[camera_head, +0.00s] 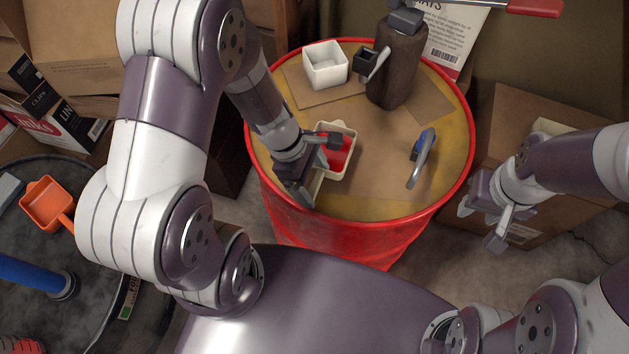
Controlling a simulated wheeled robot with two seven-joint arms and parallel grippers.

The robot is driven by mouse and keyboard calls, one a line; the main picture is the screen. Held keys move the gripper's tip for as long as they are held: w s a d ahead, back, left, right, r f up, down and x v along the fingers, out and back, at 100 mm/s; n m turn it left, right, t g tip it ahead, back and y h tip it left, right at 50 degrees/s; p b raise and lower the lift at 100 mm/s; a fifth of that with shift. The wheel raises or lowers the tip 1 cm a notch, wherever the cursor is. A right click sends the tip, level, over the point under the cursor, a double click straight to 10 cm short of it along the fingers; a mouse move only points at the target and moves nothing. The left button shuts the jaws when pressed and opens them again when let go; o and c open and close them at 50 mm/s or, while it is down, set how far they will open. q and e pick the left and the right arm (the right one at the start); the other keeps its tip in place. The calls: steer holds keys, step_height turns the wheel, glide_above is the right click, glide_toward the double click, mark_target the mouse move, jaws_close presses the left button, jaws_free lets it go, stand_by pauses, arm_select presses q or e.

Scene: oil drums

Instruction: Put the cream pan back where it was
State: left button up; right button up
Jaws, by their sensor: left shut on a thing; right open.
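The cream pan (348,133) is over the top of the red drum (455,165), left of its middle. Its inside shows red. My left gripper (314,165) is shut on it at its near left side and partly hides it. I cannot tell whether the pan touches the drum top or hangs just above it. My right gripper (488,218) is open and empty, right of the drum, in front of a cardboard box.
An orange pan (46,204) lies on a dark drum (95,215) at left. A cardboard box (510,125) stands at right.

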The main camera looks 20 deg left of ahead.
arm_select(q)
steer(key=shift+s+f, duration=0.2)
steer(key=shift+f, duration=0.7)
steer(key=shift+s+f, duration=0.15)
steer(key=shift+f, duration=0.05)
steer(key=shift+d, duration=0.15)
steer(key=shift+w+f, duration=0.1)
steer(key=shift+w, duration=0.15)
steer(key=shift+s+f+b, duration=0.1)
steer(key=shift+f+b, duration=0.25)
steer(key=shift+b, duration=0.25)
arm_select(e)
steer(key=shift+s+f, duration=0.35)
steer(key=shift+f, duration=0.35)
arm_select(q)
steer(key=o, duration=1.2)
steer(key=a+r+m+y+p, duration=0.1)
steer(key=a+r+m, duration=0.1)
steer(key=r+m, duration=0.2)
steer(key=a+r+m+t+y+p, duration=0.1)
steer(key=a+r+m+y, duration=0.1)
steer(key=r+m, duration=0.3)
steer(key=s+a+r+m+y+p, duration=0.1)
steer(key=a+r+m, duration=0.1)
steer(key=r+m, duration=0.3)
steer(key=shift+m+t+y, duration=0.3)
steer(key=shift+m, duration=1.7)
arm_select(e)
step_height(320, 180, up, 3)
steer(key=shift+r, duration=0.1)
